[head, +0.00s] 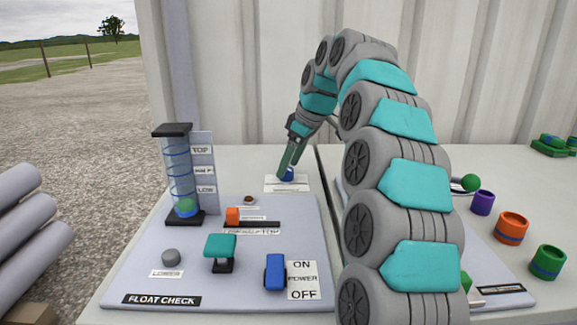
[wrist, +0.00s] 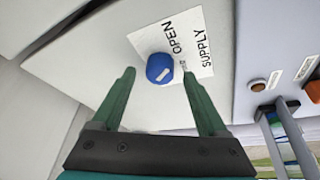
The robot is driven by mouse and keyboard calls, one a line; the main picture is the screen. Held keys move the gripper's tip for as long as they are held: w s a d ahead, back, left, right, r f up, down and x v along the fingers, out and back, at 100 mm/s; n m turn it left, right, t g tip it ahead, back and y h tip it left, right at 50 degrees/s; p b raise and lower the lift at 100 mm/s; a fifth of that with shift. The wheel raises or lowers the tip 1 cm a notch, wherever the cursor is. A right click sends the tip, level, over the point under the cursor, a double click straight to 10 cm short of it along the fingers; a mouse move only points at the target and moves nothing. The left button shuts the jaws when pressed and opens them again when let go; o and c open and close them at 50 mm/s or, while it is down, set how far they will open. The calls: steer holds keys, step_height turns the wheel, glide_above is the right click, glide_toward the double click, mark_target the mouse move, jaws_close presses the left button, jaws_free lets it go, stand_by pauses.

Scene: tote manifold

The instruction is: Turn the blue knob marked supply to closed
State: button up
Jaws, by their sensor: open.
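The blue knob (wrist: 158,66) is round with a short white mark, and sits by a white card (wrist: 200,30) reading SUPPLY and OPEN. A third word on the card is partly hidden by the knob and a fingertip. My gripper (wrist: 158,75) is open, its green fingertips on either side of the knob in the wrist view, with a gap at each side. I cannot tell how far the tips are above the panel. In the head view my gripper (head: 288,171) reaches down to the supply knob (head: 288,176), which it partly covers.
The float check panel (head: 140,285) lies in front, with a clear tube (head: 178,170), a teal handle (head: 221,246) and a blue power switch (head: 275,270). Coloured rings, including an orange one (head: 511,228), stand at the right. A ribbed wall (head: 230,70) rises behind.

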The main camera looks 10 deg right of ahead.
steer(key=shift+w+a+f, duration=0.15)
steer(key=shift+a+f, duration=0.05)
steer(key=shift+f, duration=0.45)
jaws_close()
